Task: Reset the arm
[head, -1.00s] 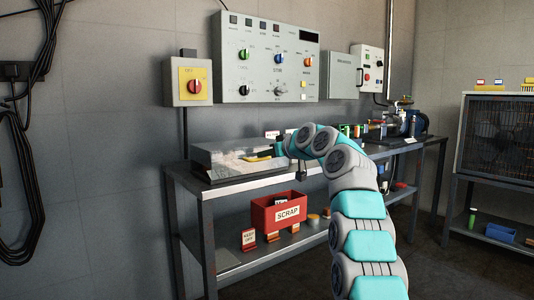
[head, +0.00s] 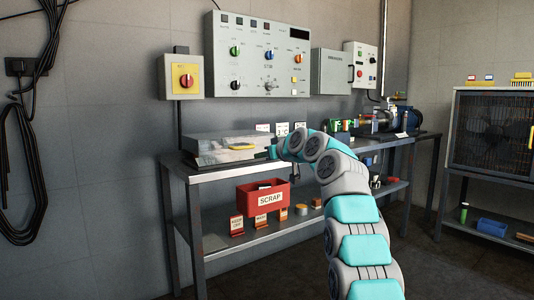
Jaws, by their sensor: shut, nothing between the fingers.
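My arm reaches up from the bottom right of the head view and bends left over the workbench (head: 225,172). My gripper (head: 270,152) is at the arm's far end, small in the picture, just right of a pale block-shaped box (head: 205,146) on the bench top. It is shut and empty. A small yellow item (head: 243,146) lies at the box's right end, close to the gripper. I cannot tell whether they touch.
A grey control panel (head: 255,60) with knobs and a yellow switch box (head: 186,78) hang on the wall behind the bench. A motor (head: 401,119) sits on the bench's right part. Floor at the right is clear.

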